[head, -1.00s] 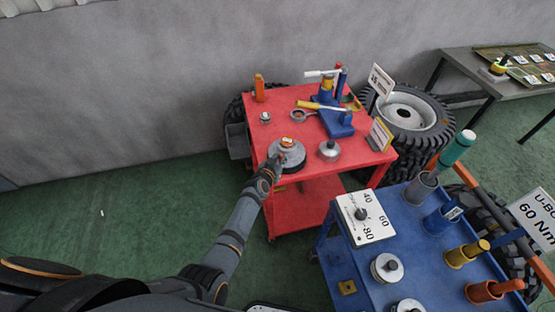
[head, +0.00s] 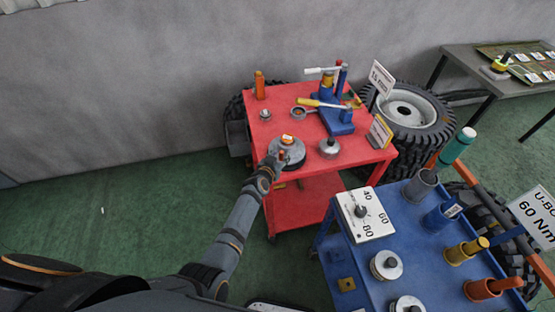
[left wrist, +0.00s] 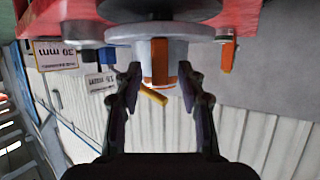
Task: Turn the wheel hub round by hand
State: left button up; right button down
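The wheel hub (head: 291,158), a round grey piece with a dark face and an orange mark on top, sits on the red cart (head: 352,159) near its front left edge. My left gripper (head: 279,158) is at its near left side. In the left wrist view, the hub (left wrist: 194,32) fills the top, with an orange-and-grey block (left wrist: 160,52) on its near side. My left gripper (left wrist: 160,88) is open there, with a finger on each side below the block and a gap between. I cannot tell if any finger touches it. My right gripper is not in view.
The red cart also holds a silver domed part (head: 329,147), an orange bottle (head: 260,86) and a blue press (head: 338,121). A blue cart (head: 398,217) with a dial plate (head: 365,214) stands right. Open green floor (head: 110,215) lies left.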

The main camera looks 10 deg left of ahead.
pick_arm(q)
jog(key=v, duration=1.1)
jog(key=shift+s+r, duration=0.2)
jog(key=shift+s, duration=0.15)
jog(key=s+a+f+g+b, duration=0.1)
jog(key=s+f+g, duration=0.1)
jog(key=s+f, duration=0.45)
jog(key=s+a+f+g+y, duration=0.1)
jog(key=s+f+g, duration=0.15)
jog(key=f, duration=0.75)
jog(key=s+a+f+g+b, duration=0.1)
jog(key=s+a+f, duration=0.1)
jog(key=s+f, duration=0.5)
jog(key=s+a+f+g, duration=0.2)
jog(key=s+f, duration=0.4)
jog(key=s, duration=0.3)
jog(key=s+a+f+n+g+y+b, duration=0.1)
jog(key=s+a+f+g, duration=0.1)
jog(key=s+a+f, duration=0.3)
jog(key=s+a+f+g+y, duration=0.1)
jog(key=s+a+f, duration=0.3)
jog(key=s+f, duration=0.4)
jog(key=s+g, duration=0.1)
jog(key=s, duration=0.5)
jog(key=shift+n+g, duration=0.3)
jog(key=shift+g, duration=0.05)
